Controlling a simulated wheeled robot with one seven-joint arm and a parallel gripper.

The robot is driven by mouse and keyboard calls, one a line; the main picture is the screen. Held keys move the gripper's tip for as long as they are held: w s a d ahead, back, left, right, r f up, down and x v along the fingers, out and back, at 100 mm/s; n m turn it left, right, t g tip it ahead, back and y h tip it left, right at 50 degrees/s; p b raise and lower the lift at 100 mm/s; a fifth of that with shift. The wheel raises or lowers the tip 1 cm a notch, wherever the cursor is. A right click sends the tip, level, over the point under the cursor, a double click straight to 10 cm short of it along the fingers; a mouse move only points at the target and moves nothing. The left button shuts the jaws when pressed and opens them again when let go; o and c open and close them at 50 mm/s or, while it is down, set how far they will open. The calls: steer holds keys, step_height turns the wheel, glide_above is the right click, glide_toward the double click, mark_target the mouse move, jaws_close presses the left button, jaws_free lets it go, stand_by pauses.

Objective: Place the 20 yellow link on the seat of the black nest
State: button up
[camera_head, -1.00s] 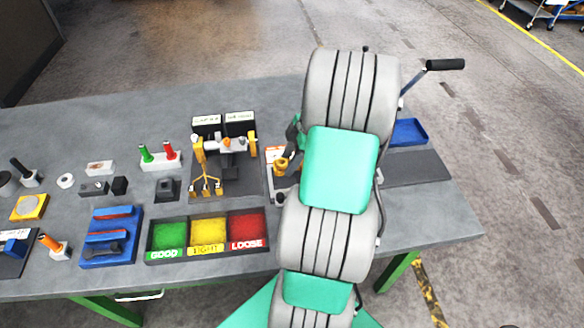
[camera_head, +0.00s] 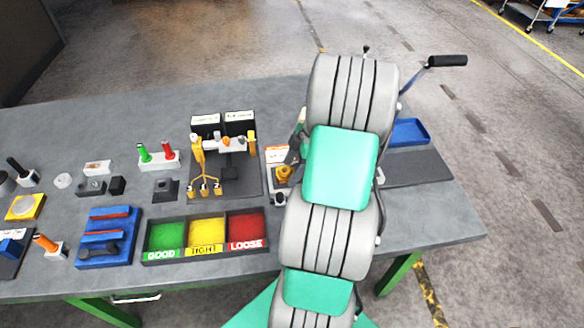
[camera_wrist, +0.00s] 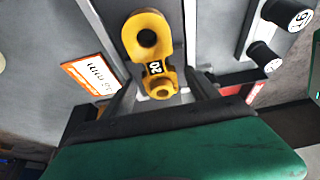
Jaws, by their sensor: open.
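The yellow link (camera_wrist: 150,50) marked 20 shows in the wrist view, with a larger holed end at the top and a smaller one below. In the head view the link (camera_head: 284,174) is at a small station beside my arm, partly hidden by it. My gripper (camera_wrist: 163,88) is open, its dark fingers on either side of the link's smaller end. I cannot tell whether they touch it. A black block with a raised middle (camera_head: 166,189), which looks like the black nest, stands on the table left of the dark stand plate. Nothing yellow is on it.
A three-part tray (camera_head: 206,252) marked GOOD, TIGHT and LOOSE lies at the front. A stand with yellow hanging parts (camera_head: 204,178) rises between the block and my arm. A red and green pegged holder (camera_head: 158,161) is behind the block. In the wrist view, dark cylinders (camera_wrist: 287,12) stand at right.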

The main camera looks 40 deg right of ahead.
steer(key=shift+r, duration=0.1)
steer(key=p+v, duration=0.2)
steer(key=v, duration=0.5)
steer(key=shift+s+d+r, duration=0.1)
steer(key=shift+r, duration=0.25)
steer(key=w+a+r+m+h, duration=0.1)
steer(key=w+a+r+m, duration=0.3)
steer(key=a, duration=0.6)
steer(key=a+r+m+h, duration=0.2)
steer(key=a+r, duration=0.4)
steer(key=a, duration=0.5)
steer(key=s+a+r+m+t, duration=0.2)
steer(key=s+a+m, duration=0.3)
steer(key=a, duration=0.3)
steer(key=shift+s+a+r+t+h, duration=0.25)
steer(key=shift+s+a+t+h, duration=0.1)
steer(key=shift+s, duration=0.35)
